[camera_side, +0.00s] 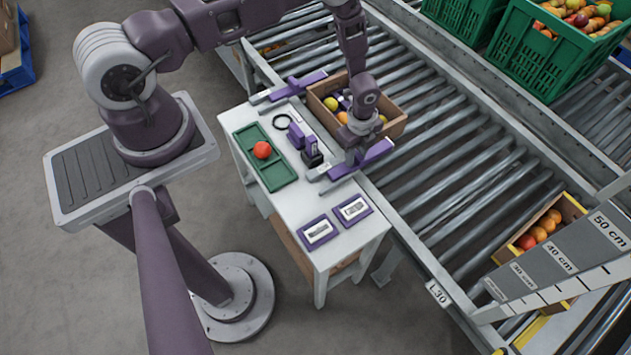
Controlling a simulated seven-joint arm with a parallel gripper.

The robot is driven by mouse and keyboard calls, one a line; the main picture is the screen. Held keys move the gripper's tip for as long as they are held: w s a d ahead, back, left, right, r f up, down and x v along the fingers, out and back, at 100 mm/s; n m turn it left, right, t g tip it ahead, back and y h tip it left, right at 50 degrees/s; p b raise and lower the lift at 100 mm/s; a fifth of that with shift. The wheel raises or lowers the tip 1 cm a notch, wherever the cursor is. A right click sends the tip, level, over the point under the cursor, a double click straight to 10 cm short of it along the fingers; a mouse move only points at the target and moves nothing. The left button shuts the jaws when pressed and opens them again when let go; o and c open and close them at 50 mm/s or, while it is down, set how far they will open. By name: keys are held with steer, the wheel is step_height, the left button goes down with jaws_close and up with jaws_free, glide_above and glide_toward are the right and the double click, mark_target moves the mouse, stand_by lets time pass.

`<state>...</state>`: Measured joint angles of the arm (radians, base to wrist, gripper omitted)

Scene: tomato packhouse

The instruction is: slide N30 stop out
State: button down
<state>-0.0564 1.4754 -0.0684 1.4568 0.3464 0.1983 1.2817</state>
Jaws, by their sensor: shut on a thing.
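Two purple sliding stops reach from the table's right edge toward the roller conveyor. The nearer stop (376,152) is a purple bar on a grey slide. The farther stop (298,85) is of the same kind. I cannot read a name on either, so I cannot tell by lettering which is N30. The fingertips are small and partly hidden by the wrist. A wooden crate (396,127) of mixed fruit sits on the rollers between the two stops, partly behind my arm.
Another fruit crate (571,206) stands down the conveyor, past clear rollers (455,165).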

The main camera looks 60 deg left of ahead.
mark_target(358, 155)
steer(key=shift+s+a+f, duration=0.15)
steer(key=shift+s+f, duration=0.3)
steer(key=shift+f, duration=0.15)
steer(key=shift+w, duration=0.2)
steer(key=c, duration=1.4)
jaws_free()
steer(key=shift+o, duration=0.2)
steer(key=shift+w, duration=0.3)
steer(key=shift+w+r, duration=0.2)
steer(key=shift+r, duration=2.15)
